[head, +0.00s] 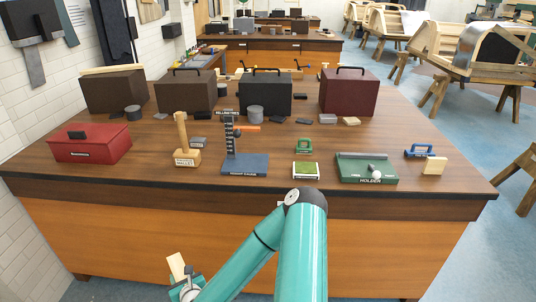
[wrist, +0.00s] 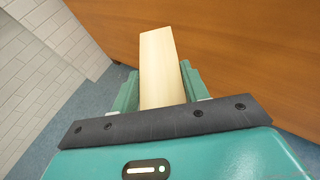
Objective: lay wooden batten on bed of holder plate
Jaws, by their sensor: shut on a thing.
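The wooden batten (wrist: 160,62) is a pale, flat strip of wood. My gripper (wrist: 157,90) is shut on it, with the teal fingers on either side and the batten sticking out beyond them in the wrist view. In the head view the batten (head: 176,265) shows at the lower left, in front of the table and below its top, held by my gripper (head: 182,284). The green holder plate (head: 350,172), lettered HOLDER, lies near the table's front right. A grey bar and a pale round knob are on it. My gripper is well left of and below the plate.
The table's orange front panel (head: 130,238) stands close to the batten. On the table are a red box (head: 92,144), a wooden mallet (head: 185,145), a blue height gauge (head: 244,162), a small green block (head: 306,170) and a blue clamp (head: 418,151). Dark cases line the back.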

